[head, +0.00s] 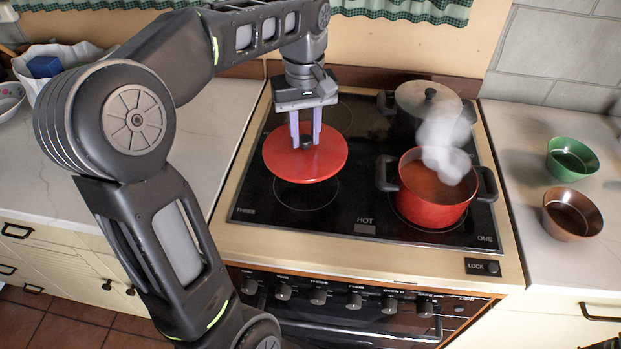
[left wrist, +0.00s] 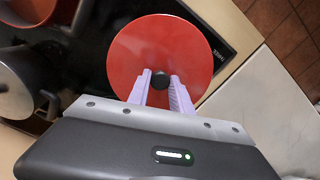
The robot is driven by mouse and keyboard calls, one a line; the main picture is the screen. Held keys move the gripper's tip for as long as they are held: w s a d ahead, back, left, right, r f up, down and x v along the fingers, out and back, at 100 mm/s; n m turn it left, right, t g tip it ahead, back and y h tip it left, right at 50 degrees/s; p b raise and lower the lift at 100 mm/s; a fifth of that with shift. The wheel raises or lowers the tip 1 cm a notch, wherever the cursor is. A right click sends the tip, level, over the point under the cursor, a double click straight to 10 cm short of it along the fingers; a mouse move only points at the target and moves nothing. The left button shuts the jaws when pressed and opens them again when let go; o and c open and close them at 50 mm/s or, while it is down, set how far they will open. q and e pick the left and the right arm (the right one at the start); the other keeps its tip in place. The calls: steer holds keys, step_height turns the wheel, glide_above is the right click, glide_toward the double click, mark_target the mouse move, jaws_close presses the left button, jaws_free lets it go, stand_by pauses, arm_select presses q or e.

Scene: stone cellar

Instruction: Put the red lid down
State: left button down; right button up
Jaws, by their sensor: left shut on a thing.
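The red lid (head: 288,163) is a flat round disc with a black knob, over the left part of the black cooktop. My left gripper (head: 305,140) is shut on the knob from above. In the left wrist view the lid (left wrist: 165,50) lies flat beyond the two pale fingers (left wrist: 160,85), which hold the knob between them. I cannot tell whether the lid touches the glass or hangs a little above it.
A steaming red pot (head: 433,205) without a lid stands on the front right burner. A dark pot with a lid (head: 428,97) stands behind it. A green bowl (head: 571,158) and a brown bowl (head: 571,213) sit on the right counter. The left counter (head: 190,140) has free room.

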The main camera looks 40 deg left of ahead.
mark_target(306, 156)
arm_select(q)
steer(key=shift+f+p, duration=0.3)
steer(key=shift+f, duration=2.85)
steer(key=shift+f, duration=0.1)
steer(key=shift+f, duration=1.8)
steer(key=shift+f, duration=0.2)
steer(key=c, duration=1.1)
jaws_free()
steer(key=shift+c, duration=0.2)
steer(key=shift+r, duration=0.15)
step_height(306, 156, up, 12)
steer(key=shift+r, duration=0.1)
